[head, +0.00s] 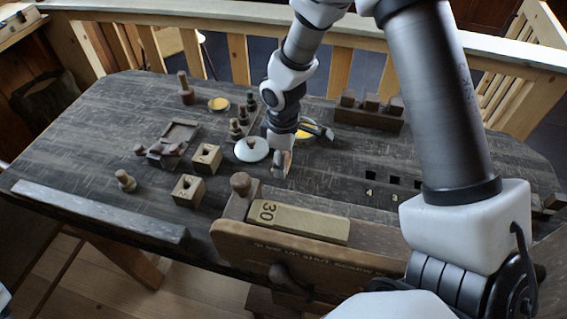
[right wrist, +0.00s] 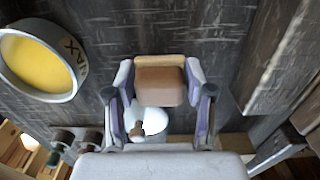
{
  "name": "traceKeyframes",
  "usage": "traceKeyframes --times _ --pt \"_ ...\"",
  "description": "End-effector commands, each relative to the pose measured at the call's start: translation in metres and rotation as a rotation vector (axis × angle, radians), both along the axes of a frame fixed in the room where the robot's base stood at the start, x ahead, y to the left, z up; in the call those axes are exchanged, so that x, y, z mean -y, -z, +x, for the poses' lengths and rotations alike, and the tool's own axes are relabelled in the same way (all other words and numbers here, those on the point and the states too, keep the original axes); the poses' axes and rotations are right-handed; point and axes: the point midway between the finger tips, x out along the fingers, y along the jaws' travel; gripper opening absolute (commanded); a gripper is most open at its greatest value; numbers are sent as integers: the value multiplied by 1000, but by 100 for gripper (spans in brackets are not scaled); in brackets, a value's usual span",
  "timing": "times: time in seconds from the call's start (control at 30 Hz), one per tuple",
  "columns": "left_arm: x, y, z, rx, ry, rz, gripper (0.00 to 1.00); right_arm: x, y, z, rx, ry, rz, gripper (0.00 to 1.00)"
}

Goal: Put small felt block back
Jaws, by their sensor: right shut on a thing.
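My right gripper (head: 282,150) is shut on a small block (head: 283,163), over the middle of the bench. The right wrist view shows the block (right wrist: 160,85) between the two fingers of this gripper (right wrist: 160,98), with a tan strip along one edge and a brown face. The fingers hide its sides. In the head view its lower end is close to the bench top; I cannot tell whether it touches. My left gripper is in neither view.
A white dish (head: 251,151) and a yellow wax tin (right wrist: 38,65) are close to the right gripper. Notched blocks (head: 188,191) stand left. A long block marked 30 (head: 300,222) lies in front, a rack (head: 368,118) behind right. Dark square holes (head: 393,180) are at right.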

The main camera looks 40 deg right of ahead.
Motion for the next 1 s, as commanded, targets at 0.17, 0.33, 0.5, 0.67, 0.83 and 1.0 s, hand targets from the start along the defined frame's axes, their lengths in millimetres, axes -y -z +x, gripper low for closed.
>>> traceKeyframes --times 0.17,0.33,0.5,0.67,0.83,1.0 --pt "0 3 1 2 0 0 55 0 2 0 1 0 1 21" --pt "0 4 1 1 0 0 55 0 5 0 0 0 0 21" --pt "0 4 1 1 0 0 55 0 7 0 0 0 0 78" --pt "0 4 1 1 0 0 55 0 7 0 0 0 0 78" --pt "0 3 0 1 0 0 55 0 4 0 0 0 0 78" --pt "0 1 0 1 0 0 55 0 -20 1 6 0 0 78"
